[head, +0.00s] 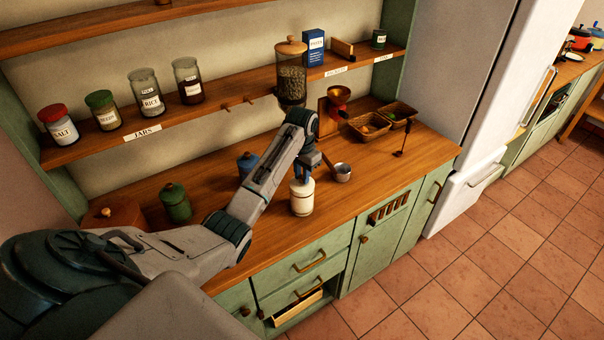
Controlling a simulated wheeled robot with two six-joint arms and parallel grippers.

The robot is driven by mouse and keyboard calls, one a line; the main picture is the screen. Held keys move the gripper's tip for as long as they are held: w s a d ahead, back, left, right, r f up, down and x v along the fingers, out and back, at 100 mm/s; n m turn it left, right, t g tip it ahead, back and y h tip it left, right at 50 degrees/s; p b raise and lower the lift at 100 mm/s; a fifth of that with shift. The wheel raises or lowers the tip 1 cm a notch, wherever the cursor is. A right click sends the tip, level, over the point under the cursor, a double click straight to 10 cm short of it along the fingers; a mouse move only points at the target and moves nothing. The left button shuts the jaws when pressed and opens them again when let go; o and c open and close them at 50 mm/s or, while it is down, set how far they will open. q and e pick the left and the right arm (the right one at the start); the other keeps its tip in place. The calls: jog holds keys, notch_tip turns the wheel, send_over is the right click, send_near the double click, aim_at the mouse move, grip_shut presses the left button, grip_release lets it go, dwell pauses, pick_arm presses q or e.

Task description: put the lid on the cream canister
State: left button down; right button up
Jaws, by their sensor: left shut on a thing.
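The cream canister (302,199) stands upright on the wooden counter (345,205), near its front edge. My left gripper (302,177) points down right over the canister's top. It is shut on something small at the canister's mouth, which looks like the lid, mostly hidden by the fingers. I cannot tell whether the lid rests on the rim or is just above it. My right gripper is not in view.
A small pot (343,173) with a handle stands close to the right of the canister. A green canister (175,203) and a blue canister (248,165) stand to the left. Baskets (368,126) and a grinder (333,115) are at the back right. A lower drawer (297,306) is partly open.

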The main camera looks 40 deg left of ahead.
pick_arm(q)
jog(key=c, duration=1.4)
grip_release()
jog(key=shift+o, duration=1.1)
jog(key=shift+r, duration=0.2)
jog(key=shift+r+p, duration=0.35)
jog(key=shift+r, duration=1.55)
jog(key=shift+r, duration=0.15)
jog(key=shift+r, duration=0.1)
